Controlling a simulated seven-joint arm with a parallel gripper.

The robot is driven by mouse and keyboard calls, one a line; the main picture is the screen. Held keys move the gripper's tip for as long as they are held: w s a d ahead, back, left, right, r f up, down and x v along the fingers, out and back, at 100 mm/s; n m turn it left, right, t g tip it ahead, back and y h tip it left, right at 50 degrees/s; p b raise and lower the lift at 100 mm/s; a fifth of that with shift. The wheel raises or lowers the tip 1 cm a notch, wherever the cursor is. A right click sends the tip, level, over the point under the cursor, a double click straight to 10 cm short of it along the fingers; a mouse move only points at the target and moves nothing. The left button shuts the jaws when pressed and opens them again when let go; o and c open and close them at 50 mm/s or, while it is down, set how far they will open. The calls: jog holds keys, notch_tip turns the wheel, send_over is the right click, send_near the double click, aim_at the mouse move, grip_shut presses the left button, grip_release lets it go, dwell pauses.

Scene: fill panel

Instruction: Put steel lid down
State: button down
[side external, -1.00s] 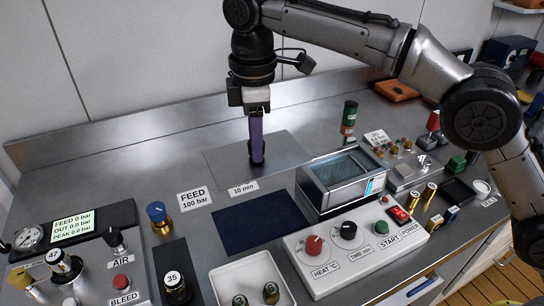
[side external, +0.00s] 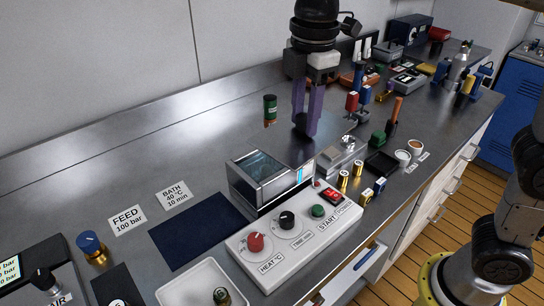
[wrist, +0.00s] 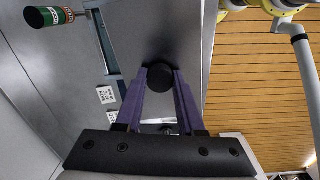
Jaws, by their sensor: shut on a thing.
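My gripper (side external: 306,132) points down with its two purple fingers shut on the black knob (wrist: 160,77) of the steel lid. In the wrist view the lid (wrist: 182,35) is a flat grey plate under the fingers. In the side view its outline is hard to tell from the grey bench, and I cannot tell whether it touches anything below. The knob shows low between the fingers, behind and right of the bath (side external: 268,172). The bath is an open-topped steel box with dark liquid showing.
A control panel (side external: 290,235) with knobs is in front of the bath. Small devices, brass cylinders (side external: 343,180) and a dark tray (side external: 381,163) crowd the right. The bench behind the bath at left is clear.

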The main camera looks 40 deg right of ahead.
aim_at(335, 130)
jog(key=shift+m, duration=0.5)
jog(key=s+d+r, duration=0.1)
jog(key=s+d, duration=0.1)
jog(key=d, duration=0.1)
jog(key=s+d+r, duration=0.1)
jog(key=shift+s+d+r, duration=0.2)
jog(key=shift+d+r, duration=0.05)
jog(key=shift+r, duration=0.05)
jog(key=shift+w+d+r, duration=0.1)
jog(key=shift+d+r, duration=0.05)
jog(key=w+f, duration=0.1)
jog(key=w, duration=0.1)
jog(key=w+a+f, duration=0.1)
jog(key=w, duration=0.2)
jog(key=w+a+f, duration=0.1)
jog(key=w+f, duration=0.1)
jog(key=w, duration=0.1)
jog(key=shift+w, duration=0.15)
jog(key=w+a+f, duration=0.1)
jog(key=w+f, duration=0.4)
jog(key=f, duration=0.4)
jog(key=shift+a, duration=0.25)
jog(key=shift+f, duration=0.5)
jog(key=c, duration=0.5)
grip_release()
